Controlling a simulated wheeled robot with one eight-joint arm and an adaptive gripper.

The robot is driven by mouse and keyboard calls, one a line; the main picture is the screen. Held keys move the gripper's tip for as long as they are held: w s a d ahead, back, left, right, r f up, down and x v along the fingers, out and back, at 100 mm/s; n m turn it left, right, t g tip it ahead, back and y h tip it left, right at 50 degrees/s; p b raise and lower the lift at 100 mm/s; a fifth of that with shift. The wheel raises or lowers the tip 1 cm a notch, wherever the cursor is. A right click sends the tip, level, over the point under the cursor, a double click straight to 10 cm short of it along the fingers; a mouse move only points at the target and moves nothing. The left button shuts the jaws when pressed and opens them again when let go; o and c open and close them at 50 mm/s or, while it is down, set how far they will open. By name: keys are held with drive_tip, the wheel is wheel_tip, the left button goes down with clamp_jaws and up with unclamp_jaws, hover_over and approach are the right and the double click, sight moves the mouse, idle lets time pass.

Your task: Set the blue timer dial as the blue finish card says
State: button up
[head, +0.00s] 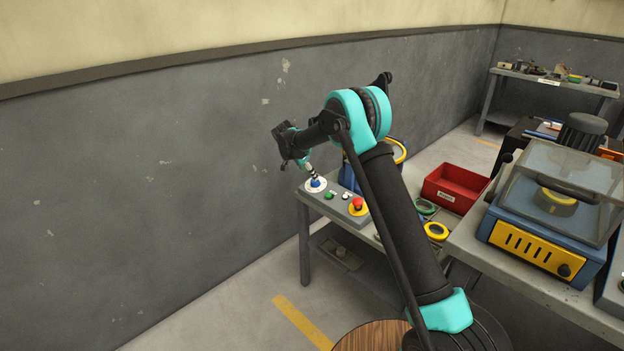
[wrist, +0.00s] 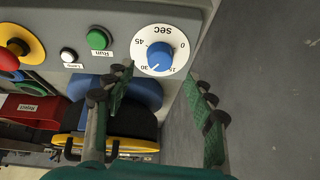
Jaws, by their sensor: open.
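The blue timer dial (wrist: 160,55) sits on a white numbered face at the end of a grey control panel. Its pale pointer mark is toward the 30 in the wrist view. The dial also shows in the head view (head: 316,184), partly under my gripper. My gripper (wrist: 158,80) is open and empty, with one finger on each side of the dial's lower part in the wrist view. I cannot tell whether the fingertips touch the panel. I cannot make out the blue finish card in either view.
The panel also has a green Run button (wrist: 98,39), a white lamp button (wrist: 68,55) and a red stop button (head: 357,203) on yellow. A red Reject bin (head: 455,188) and green and yellow rings stand on the bench. The grey wall is close behind.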

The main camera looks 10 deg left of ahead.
drive_tip(key=v, duration=0.6)
drive_tip(key=s+d+r+n+g+y, duration=0.1)
drive_tip(key=s+d+r+n, duration=0.15)
drive_tip(key=s+d, duration=0.85)
drive_tip(key=s+d+r+n+y, duration=0.1)
drive_tip(key=s+d+r+n, duration=0.15)
drive_tip(key=s+d, duration=0.75)
drive_tip(key=s+d+f+n, duration=0.1)
drive_tip(key=s+d+f, duration=0.1)
drive_tip(key=s+d, duration=0.3)
drive_tip(key=s+d+f+n+y, duration=0.1)
drive_tip(key=s+d, duration=0.4)
drive_tip(key=s, duration=0.6)
drive_tip(key=s+d+f+n, duration=0.1)
drive_tip(key=s+d+f, duration=0.2)
drive_tip(key=s, duration=0.6)
drive_tip(key=d, duration=0.2)
drive_tip(key=shift+d+f+n, duration=0.4)
